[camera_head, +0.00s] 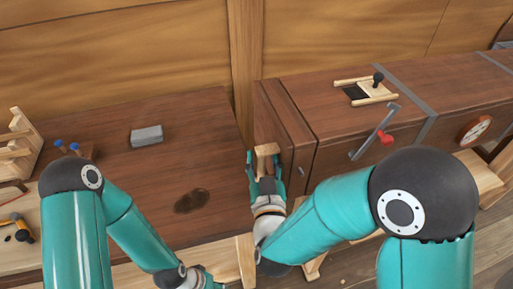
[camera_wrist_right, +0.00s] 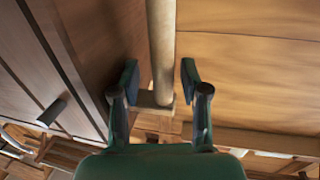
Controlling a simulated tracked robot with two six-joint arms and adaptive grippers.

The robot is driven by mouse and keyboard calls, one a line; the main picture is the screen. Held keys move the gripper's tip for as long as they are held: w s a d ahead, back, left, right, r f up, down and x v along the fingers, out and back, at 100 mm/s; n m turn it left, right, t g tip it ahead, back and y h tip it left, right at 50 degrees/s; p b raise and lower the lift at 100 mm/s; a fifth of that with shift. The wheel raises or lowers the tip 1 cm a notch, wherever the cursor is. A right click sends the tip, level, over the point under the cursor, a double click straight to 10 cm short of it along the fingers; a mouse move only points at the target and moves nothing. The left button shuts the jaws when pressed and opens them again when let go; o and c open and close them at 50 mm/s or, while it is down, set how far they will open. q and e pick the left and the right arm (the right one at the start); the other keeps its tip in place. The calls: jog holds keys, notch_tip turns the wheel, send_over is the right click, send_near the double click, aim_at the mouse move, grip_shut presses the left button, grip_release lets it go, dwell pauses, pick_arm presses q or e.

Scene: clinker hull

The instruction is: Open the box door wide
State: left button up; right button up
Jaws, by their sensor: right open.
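The box (camera_head: 350,110) is a long dark wooden chest on the right. A dark door panel (camera_head: 284,118) is at its left end, and I cannot tell whether it stands ajar. A pale wooden handle (camera_head: 266,149) is by the panel's lower left side. My right gripper (camera_head: 265,165) is open at the handle. In the right wrist view, the open fingers (camera_wrist_right: 160,82) lie on either side of a pale round bar (camera_wrist_right: 162,45), with gaps showing; it looks like the handle. My left gripper (camera_head: 205,281) is low at the bottom edge, its fingers unclear.
A brown bench top (camera_head: 170,120) on the left holds a grey block (camera_head: 146,135) and a dark stain. A red-knobbed lever (camera_head: 378,130) and a sliding latch (camera_head: 368,90) are on the chest. A wooden rib (camera_head: 245,65) stands behind.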

jog(key=shift+w, duration=0.25)
jog(key=shift+c, duration=0.2)
jog(key=shift+s+a, duration=0.1)
jog(key=shift+a, duration=0.05)
jog(key=c, duration=0.8)
grip_shut()
jog(key=shift+a, duration=0.2)
